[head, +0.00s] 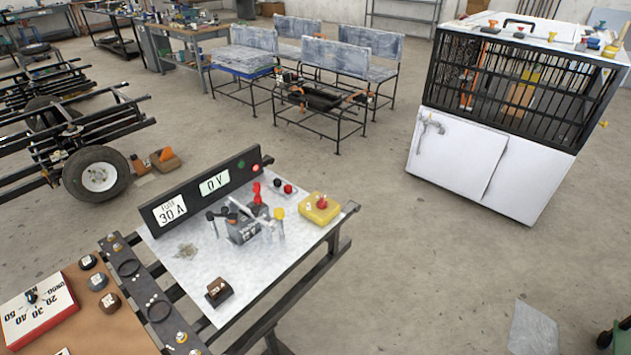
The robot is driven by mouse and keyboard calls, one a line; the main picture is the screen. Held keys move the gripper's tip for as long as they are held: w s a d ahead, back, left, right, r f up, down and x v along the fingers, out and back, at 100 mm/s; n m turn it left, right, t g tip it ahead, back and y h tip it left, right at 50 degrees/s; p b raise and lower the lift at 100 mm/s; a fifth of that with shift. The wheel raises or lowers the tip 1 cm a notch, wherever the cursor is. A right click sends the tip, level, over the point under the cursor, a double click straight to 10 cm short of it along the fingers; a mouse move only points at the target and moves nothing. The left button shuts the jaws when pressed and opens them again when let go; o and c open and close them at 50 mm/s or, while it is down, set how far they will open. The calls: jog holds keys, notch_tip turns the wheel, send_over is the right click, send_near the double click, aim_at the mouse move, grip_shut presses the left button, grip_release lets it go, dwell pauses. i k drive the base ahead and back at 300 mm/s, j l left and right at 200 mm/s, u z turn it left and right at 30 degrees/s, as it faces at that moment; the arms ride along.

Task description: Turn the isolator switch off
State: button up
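A bench with a pale metal top (190,270) stands at the lower middle in the head view. No label marks the isolator switch, and I cannot tell for sure which control it is. A grey block with several levers (243,228) sits mid-bench, with black, red, pale and yellow-tipped handles. A red part (257,193) stands upright behind it. A yellow box with a red knob (320,207) sits at the bench's right end. The black panel (215,182) at the back reads 30 A and 0 V. My gripper is not in view.
A small dark block (218,291) sits near the bench's front edge. A brown board with a white dial box (38,310) lies at lower left. A caged white cabinet (490,165) stands at right. Open concrete floor (420,260) lies between bench and cabinet.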

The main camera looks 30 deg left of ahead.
aim_at(322, 202)
jog(key=i+u, duration=0.35)
jog(key=i+l+u, duration=0.1)
jog(key=i+u, duration=0.25)
jog(key=i+l+u, duration=0.2)
jog(key=i+u, duration=0.35)
jog(key=j+z, duration=0.85)
jog(key=l, duration=0.1)
